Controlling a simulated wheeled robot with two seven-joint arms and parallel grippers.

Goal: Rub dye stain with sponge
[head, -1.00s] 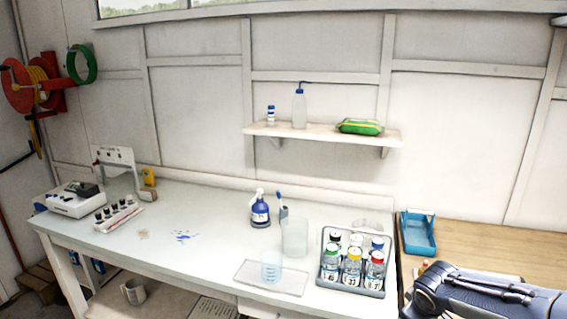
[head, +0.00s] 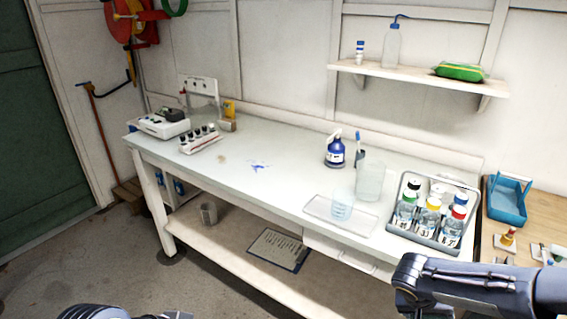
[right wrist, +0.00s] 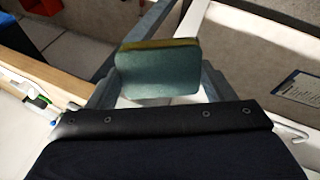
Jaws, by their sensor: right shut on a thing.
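A blue dye stain (head: 258,167) lies on the white bench top (head: 290,183), left of the spray bottle. A sponge (right wrist: 157,72), green with a yellowish layer along its top edge, shows in the right wrist view. My right gripper (right wrist: 157,80) is shut on it, one finger at each side. In the head view my right arm comes in at the lower right, well away from the stain, and its gripper and the sponge are out of frame. Only part of my left arm shows at the bottom left; its gripper is not visible.
A blue spray bottle (head: 335,150), a clear beaker (head: 369,182), a smaller beaker (head: 341,204) on a tray (head: 318,210) and a bottle rack (head: 419,239) stand right of the stain. A white device (head: 160,126) and a small faint brownish mark (head: 222,159) lie left.

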